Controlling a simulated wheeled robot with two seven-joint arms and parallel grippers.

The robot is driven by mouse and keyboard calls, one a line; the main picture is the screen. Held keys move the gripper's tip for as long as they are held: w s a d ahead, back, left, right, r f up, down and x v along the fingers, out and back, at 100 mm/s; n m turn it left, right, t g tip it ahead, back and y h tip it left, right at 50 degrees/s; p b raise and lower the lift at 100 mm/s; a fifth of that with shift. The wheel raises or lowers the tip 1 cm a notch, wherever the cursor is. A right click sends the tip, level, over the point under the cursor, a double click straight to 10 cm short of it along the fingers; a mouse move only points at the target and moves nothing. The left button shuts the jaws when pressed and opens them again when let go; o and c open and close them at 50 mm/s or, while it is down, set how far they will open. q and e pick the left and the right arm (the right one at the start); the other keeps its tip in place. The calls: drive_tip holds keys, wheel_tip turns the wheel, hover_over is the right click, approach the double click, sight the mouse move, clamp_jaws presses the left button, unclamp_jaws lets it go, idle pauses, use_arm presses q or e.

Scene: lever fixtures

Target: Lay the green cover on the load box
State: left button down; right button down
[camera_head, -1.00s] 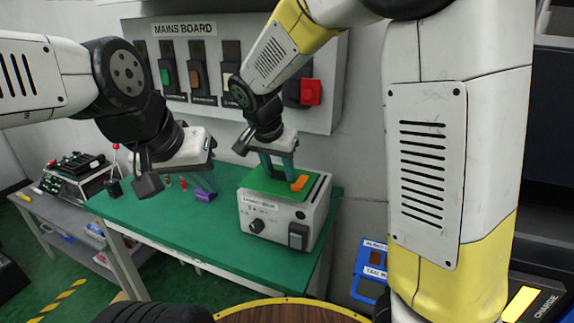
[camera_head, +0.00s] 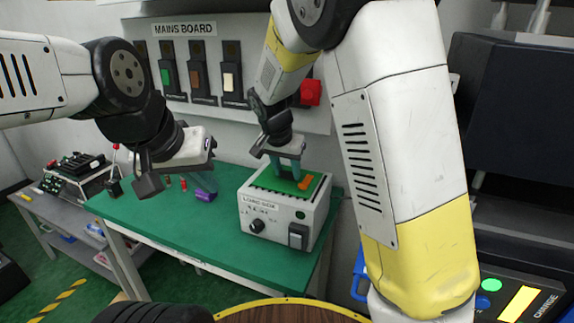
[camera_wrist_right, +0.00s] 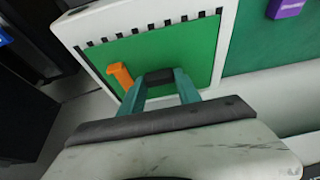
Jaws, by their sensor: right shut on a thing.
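The green cover (camera_head: 268,182) lies flat at the top of the white load box (camera_head: 262,215). In the right wrist view the cover (camera_wrist_right: 190,52) sits inside the white rim of the box (camera_wrist_right: 88,58), with a row of dark slots along one edge. An orange piece (camera_wrist_right: 121,76) stands on the cover. My right gripper (camera_head: 287,176) is over the cover; its teal fingers (camera_wrist_right: 160,84) are shut on the dark grip in the cover's middle. My left gripper (camera_head: 207,184) hangs over the table, left of the box; its finger gap is unclear.
A purple block (camera_head: 205,195) lies on the green table (camera_head: 175,225) near my left gripper. The mains board (camera_head: 200,75) with its levers is on the wall behind. A grey side table (camera_head: 55,212) with a device stands at the left. The table's front left is clear.

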drive_tip(key=c, duration=0.9)
unclamp_jaws()
drive_tip(key=shift+f, duration=0.15)
drive_tip(key=shift+o, duration=0.2)
drive_tip(key=v, duration=1.2)
drive_tip(key=shift+s+a, duration=0.1)
